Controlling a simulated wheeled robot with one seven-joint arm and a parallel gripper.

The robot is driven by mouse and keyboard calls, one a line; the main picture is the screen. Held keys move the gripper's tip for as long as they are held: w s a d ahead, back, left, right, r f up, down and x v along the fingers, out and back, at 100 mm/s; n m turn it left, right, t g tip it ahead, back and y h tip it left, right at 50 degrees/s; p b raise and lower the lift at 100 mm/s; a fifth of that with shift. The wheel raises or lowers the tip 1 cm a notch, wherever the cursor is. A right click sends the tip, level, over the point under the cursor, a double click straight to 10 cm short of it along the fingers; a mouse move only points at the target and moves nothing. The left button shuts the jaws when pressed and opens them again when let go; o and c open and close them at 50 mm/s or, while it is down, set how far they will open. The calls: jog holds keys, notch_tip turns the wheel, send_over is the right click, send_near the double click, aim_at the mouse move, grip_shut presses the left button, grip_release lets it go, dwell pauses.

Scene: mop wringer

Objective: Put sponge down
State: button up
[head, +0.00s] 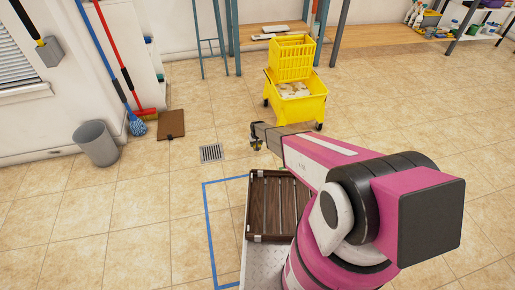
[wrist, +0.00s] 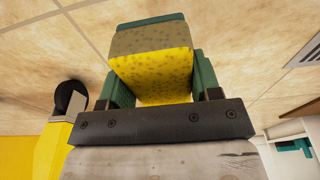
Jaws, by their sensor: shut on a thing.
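In the wrist view, the sponge (wrist: 152,72) is a block with a yellow face and a speckled brownish face. My gripper (wrist: 155,62) has its teal fingers on both sides of the sponge and is shut on it. In the head view, my gripper (head: 256,138) is at the far end of my outstretched arm, over the tiled floor and near the front left of the yellow mop bucket.
The yellow mop bucket with wringer (head: 292,98) stands on wheels. A floor drain (head: 211,153) lies left of my gripper. A slatted wooden crate (head: 270,238) is in front of me. A grey bin (head: 96,144), a broom and mop stand by the left wall. Open floor lies right.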

jog(key=shift+w+d+f, duration=0.4)
jog(key=shift+w+d, duration=0.05)
jog(key=shift+f, duration=2)
jog(key=shift+f, duration=0.1)
jog(key=o, duration=1)
